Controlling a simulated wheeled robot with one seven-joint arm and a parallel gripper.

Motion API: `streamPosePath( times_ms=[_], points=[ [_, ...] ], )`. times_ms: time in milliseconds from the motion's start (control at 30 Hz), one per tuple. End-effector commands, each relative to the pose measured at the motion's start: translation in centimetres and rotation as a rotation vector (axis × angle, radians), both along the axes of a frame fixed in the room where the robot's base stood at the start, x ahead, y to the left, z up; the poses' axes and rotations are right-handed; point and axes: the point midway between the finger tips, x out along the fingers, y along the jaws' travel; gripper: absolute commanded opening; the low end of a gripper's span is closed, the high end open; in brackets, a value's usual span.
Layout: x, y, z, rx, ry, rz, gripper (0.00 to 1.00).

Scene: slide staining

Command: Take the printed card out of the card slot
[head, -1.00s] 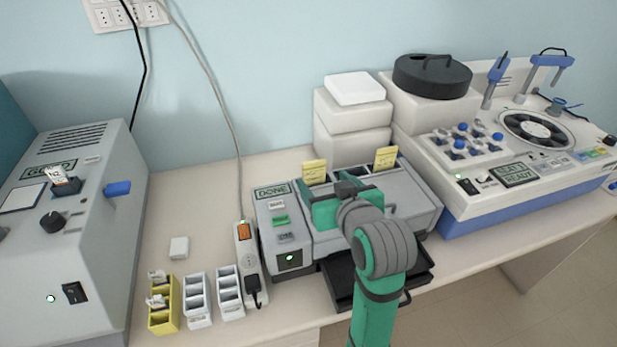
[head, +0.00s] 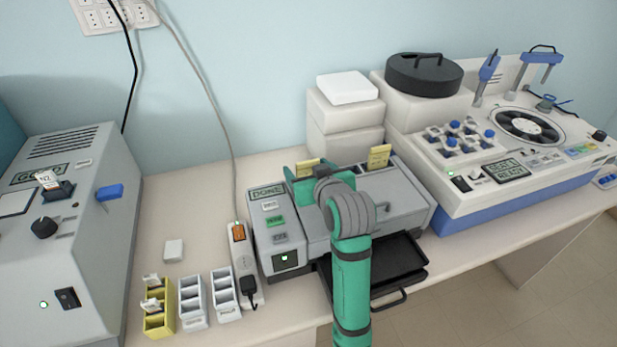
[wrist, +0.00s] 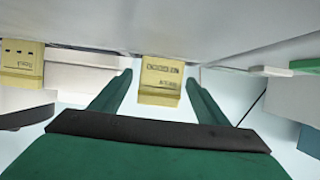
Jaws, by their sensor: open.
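A yellow printed card (head: 307,163) stands in the top of the grey device (head: 400,205) whose display reads DONE, mostly hidden behind my gripper. A second yellow card (head: 379,157) stands to its right. In the wrist view, one yellow card (wrist: 160,88) with dark print lies between my open fingers (wrist: 158,77), with gaps on both sides; the other yellow card (wrist: 20,65) is off to the left. My gripper (head: 300,172) is open and empty over the device's top. A white printed card (head: 48,180) also stands in a dark holder on the left machine.
A black tray (head: 405,262) sticks out from the device's front. White boxes (head: 345,115) stand behind it. A staining machine (head: 500,150) is at right. A power strip (head: 243,262) and small racks (head: 192,302) are on the left. The counter between the machines is partly clear.

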Motion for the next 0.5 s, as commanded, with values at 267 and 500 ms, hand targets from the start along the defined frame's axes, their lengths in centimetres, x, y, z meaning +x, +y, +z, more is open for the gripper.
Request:
streamPosePath(
  times_ms=[267,500],
  points=[
    [-0.03,-0.01,0.0,0.0,0.0,0.0,0.33],
    [-0.04,-0.02,0.01,0.0,0.0,0.0,0.21]
  ],
)
